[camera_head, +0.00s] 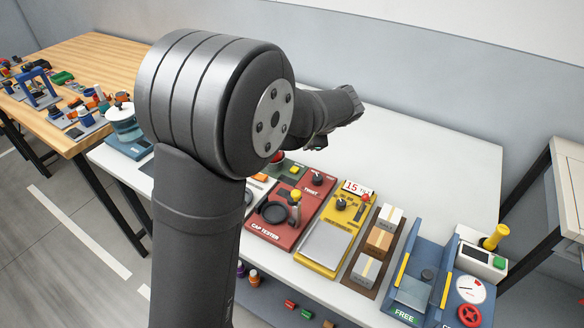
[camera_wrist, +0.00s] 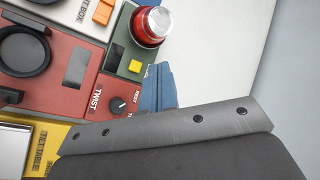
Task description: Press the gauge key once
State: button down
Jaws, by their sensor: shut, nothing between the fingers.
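At the bench's right end, in the head view, stands a blue unit with a round white dial gauge (camera_head: 470,289) with red marks. Just behind it is a light box with a dark display and a green key (camera_head: 499,263), which looks like the gauge key; its label is unreadable. My gripper (camera_head: 318,142) is mostly hidden behind my arm's wrist in the head view, over the back of the bench, far left of the key and apart from it. It is shut and empty. Dark grey metal of my arm's end fills the wrist view's lower right. The key is outside that view.
A yellow lever (camera_head: 496,237) stands beside the green key. Left of the gauge are a blue slotted station (camera_head: 409,295), a wooden block tray (camera_head: 361,283), a yellow tilt table (camera_head: 324,247) and a red cap tester (camera_head: 267,236). The bench's back right (camera_head: 445,150) is clear.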

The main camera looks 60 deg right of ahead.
aim_at(297, 171)
jog(key=m, duration=0.1)
jog(key=w+d+f+m+t, duration=0.1)
jog(key=m, duration=0.1)
jog(key=shift+f+m, duration=0.15)
jog(key=shift+m, duration=0.15)
jog(key=shift+f, duration=0.1)
jog(key=shift+f, duration=4.3)
jog(key=shift+f, duration=0.1)
jog(key=shift+f, duration=0.35)
jog(key=shift+f, duration=0.45)
jog(key=shift+r, duration=0.9)
jog(key=shift+r, duration=0.1)
